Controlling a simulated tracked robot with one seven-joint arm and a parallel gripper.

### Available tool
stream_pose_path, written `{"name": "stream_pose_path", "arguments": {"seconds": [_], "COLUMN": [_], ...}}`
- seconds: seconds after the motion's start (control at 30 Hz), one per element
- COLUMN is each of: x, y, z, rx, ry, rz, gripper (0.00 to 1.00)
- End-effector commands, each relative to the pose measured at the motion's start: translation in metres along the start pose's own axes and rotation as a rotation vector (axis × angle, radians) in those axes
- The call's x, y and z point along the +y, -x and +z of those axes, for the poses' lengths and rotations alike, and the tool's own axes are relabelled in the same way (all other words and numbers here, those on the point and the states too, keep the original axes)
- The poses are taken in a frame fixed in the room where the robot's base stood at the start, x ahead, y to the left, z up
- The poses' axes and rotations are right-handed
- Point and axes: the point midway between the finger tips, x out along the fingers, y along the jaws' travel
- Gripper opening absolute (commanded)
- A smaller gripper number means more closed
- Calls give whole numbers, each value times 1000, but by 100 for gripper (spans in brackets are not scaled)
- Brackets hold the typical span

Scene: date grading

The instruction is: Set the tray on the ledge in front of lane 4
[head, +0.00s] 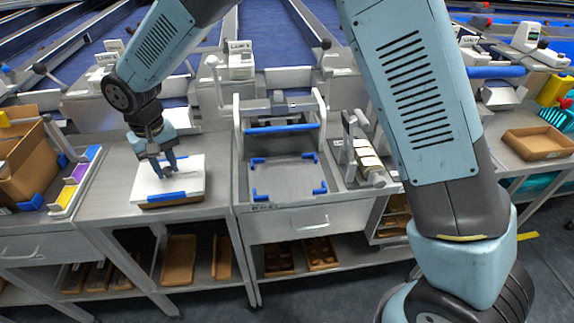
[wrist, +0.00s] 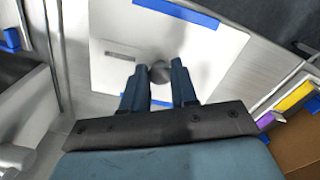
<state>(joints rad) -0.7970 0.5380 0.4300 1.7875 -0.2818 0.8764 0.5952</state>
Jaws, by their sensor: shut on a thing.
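My gripper (head: 163,172) points down over the left-middle counter. It is shut on the grey knob (wrist: 160,72) of a white lid (head: 150,185) with blue edge strips. The lid also shows in the wrist view (wrist: 215,75), below my fingers. A brown tray edge (head: 172,204) shows under the lid's front; the rest of that tray is hidden. I cannot tell whether the lid touches it. Another brown tray (head: 538,143) sits on the right counter. Lane signs stand at the back, such as one sign (head: 240,46), too small to read surely.
A steel station with blue corner guides (head: 288,175) stands right of the lid, its bed empty. Several brown trays lie on lower shelves (head: 180,262). My arm hides part of the right side.

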Motion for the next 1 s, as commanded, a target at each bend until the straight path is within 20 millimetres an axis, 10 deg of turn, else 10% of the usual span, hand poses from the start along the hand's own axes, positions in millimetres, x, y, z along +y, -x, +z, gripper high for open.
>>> {"name": "stream_pose_path", "arguments": {"seconds": [0.4,0.43,0.5,0.7,1.0], "x": [0,0,0,0,0], "y": [-7,-6,-6,-6,-5], "z": [0,0,0,0,0], "rx": [0,0,0,0,0], "ry": [0,0,0,0,0], "rz": [0,0,0,0,0], "gripper": [0,31,37,57,58]}}
